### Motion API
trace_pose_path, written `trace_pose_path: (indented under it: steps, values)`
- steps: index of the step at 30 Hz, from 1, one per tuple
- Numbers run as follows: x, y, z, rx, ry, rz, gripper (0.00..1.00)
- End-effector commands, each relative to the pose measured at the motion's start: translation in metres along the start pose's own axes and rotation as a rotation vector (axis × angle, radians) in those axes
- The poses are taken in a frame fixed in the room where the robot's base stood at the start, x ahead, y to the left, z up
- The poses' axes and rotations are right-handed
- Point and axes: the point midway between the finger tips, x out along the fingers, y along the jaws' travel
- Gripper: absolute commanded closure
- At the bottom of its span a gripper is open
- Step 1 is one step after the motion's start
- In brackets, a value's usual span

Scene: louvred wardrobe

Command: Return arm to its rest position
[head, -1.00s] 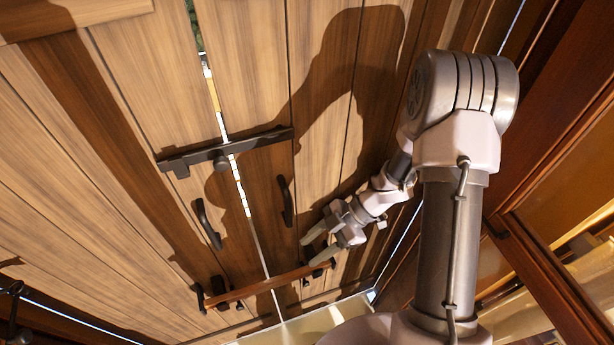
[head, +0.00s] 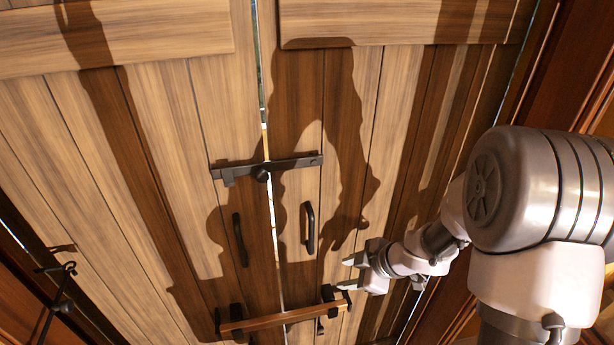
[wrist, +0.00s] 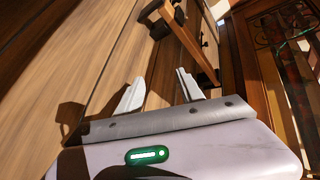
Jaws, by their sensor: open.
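My gripper (head: 348,274) is at the lower right of the wooden double doors in the head view, near the right end of a wooden bar (head: 277,321). In the wrist view its two pale fingers (wrist: 158,92) stand apart with nothing between them. The wooden bar (wrist: 199,50) shows beyond the fingers, apart from them. My arm reaches in from the right, bent at a large joint. In the head view I cannot tell whether a fingertip touches the bar's right bracket.
The plank doors (head: 170,180) appear closed, with a thin bright gap between them. A black latch bar (head: 290,165) crosses the gap. Two black handles (head: 240,240) (head: 309,228) sit below it. A black hook (head: 62,290) is at left. A dark wood frame (head: 565,75) stands at right.

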Motion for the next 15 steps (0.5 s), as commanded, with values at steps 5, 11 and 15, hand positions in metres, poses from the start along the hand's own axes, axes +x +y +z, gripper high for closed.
trace_pose_path:
  steps: [5,11,15]
  values:
    - [-0.068,0.066,0.004,0.252,-0.156,0.376,0.55]
    - [-0.189,0.001,0.021,1.000,-0.245,0.712,0.55]
    - [-0.193,-0.111,-0.008,1.463,-0.156,0.543,0.55]
